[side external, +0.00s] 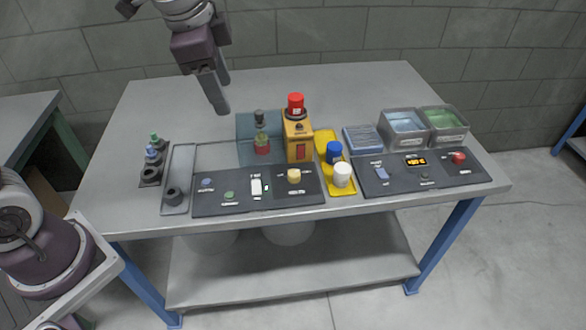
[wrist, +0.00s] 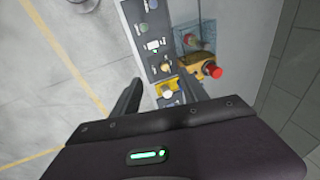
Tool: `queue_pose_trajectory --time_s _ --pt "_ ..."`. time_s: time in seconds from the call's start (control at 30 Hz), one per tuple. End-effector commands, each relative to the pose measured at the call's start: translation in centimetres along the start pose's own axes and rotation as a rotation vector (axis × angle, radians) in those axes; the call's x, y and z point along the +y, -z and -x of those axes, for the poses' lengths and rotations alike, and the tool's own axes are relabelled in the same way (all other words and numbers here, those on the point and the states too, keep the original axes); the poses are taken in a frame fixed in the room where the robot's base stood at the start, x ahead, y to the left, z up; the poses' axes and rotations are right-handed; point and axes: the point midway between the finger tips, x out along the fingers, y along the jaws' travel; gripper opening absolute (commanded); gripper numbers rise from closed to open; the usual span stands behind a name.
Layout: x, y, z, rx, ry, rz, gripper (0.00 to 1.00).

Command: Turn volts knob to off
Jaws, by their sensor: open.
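Two dark control panels lie along the front of the table. The left panel (side external: 240,205) carries a blue button, a green button, a white switch and a cream round knob (side external: 294,176). The right panel (side external: 440,180) carries a lit orange display (side external: 415,161), a blue-grey switch (side external: 382,173), a small dark knob (side external: 424,175) and a red knob (side external: 458,158). The labels are too small to read, so I cannot tell which knob is the volts knob. My gripper (side external: 221,94) is open and empty, high above the back left of the table. The left panel also shows in the wrist view (wrist: 143,20).
Two grey bins (side external: 406,141) stand at back right. The back of the table is clear.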

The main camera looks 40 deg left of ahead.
Motion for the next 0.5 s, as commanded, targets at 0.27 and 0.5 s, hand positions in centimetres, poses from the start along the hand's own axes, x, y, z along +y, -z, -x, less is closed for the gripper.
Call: queue_pose_trajectory --time_s 0.27,0.5 --pt "-2.9 8.3 -19.2 -0.035 -0.191 -0.646 0.51" --pt "-2.1 9.1 -25.4 -0.017 -0.242 -0.808 0.51"
